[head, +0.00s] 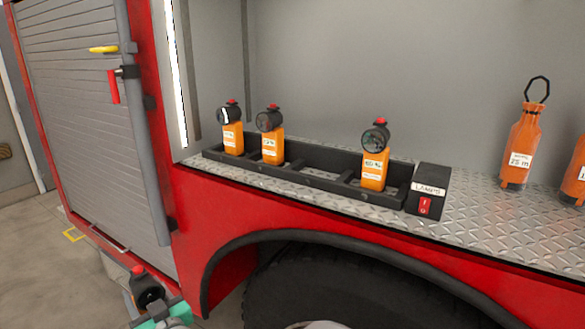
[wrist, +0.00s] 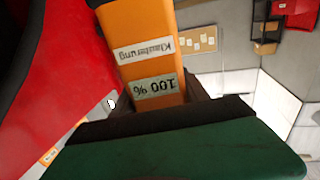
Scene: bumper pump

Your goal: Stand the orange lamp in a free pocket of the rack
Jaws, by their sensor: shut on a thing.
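My gripper (head: 163,312) is low at the bottom left of the head view, in front of the red vehicle side and below the shelf. It is shut on an orange lamp (wrist: 135,35); in the wrist view its orange body carries two white labels, one reading "100 %". In the head view only the held lamp's black head with a red top (head: 147,288) shows clearly. The black rack (head: 318,186) sits on the shelf. Three orange lamps stand upright in it: left (head: 232,138), second (head: 272,148) and right (head: 373,170). Empty room shows between the second and right lamps.
A black switch box (head: 428,190) labelled "LAMPS" stands at the rack's right end. An orange bottle-shaped item (head: 521,150) with a loop stands farther right on the tread-plate shelf (head: 480,225). The wheel arch (head: 330,240) bulges below. A grey roller shutter (head: 85,120) is at left.

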